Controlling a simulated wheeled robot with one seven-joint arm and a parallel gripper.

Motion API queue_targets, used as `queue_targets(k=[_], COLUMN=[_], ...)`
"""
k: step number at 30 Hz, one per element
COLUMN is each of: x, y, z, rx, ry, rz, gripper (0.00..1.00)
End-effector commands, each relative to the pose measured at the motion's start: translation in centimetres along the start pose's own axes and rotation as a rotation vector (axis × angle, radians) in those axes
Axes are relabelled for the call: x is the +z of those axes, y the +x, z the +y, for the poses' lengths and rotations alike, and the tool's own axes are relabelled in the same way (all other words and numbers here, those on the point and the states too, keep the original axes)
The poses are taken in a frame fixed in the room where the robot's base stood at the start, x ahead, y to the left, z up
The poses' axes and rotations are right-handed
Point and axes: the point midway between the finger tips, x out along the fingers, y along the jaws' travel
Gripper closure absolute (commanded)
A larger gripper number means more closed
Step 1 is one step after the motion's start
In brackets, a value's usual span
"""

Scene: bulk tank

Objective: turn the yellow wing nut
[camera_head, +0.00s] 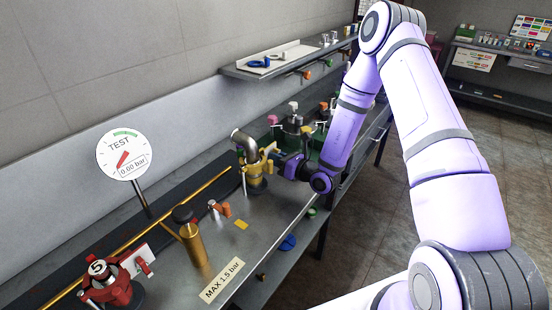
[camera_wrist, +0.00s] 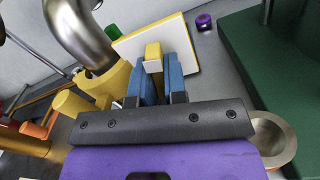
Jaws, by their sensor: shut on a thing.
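The yellow wing nut (camera_wrist: 153,52) shows in the wrist view as a small yellow block between my gripper's two blue fingers (camera_wrist: 158,78). The fingers are shut on it, one on each side, and hide part of it. Just behind it is a pale plate with a yellow edge (camera_wrist: 178,45). In the head view my gripper (camera_head: 279,162) is at the right side of the yellow fitting (camera_head: 256,180) on the bench. There the wing nut is too small to make out clearly.
A bent metal pipe (camera_head: 243,140) rises from the yellow fitting; it is close at the left in the wrist view (camera_wrist: 78,30). A green block (camera_wrist: 270,75) stands at the right. In the head view, a brass cylinder (camera_head: 192,243), orange valve (camera_head: 222,209) and red fitting (camera_head: 118,288) stand nearer.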

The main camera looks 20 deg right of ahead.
Motion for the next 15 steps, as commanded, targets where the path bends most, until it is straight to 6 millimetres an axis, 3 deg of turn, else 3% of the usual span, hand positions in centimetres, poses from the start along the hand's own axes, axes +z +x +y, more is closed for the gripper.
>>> queue_targets(k=[15], x=[-0.05], y=[-0.03], z=[-0.10], rx=[-0.002], ry=[-0.101], rz=[0.002], gripper=[1.00])
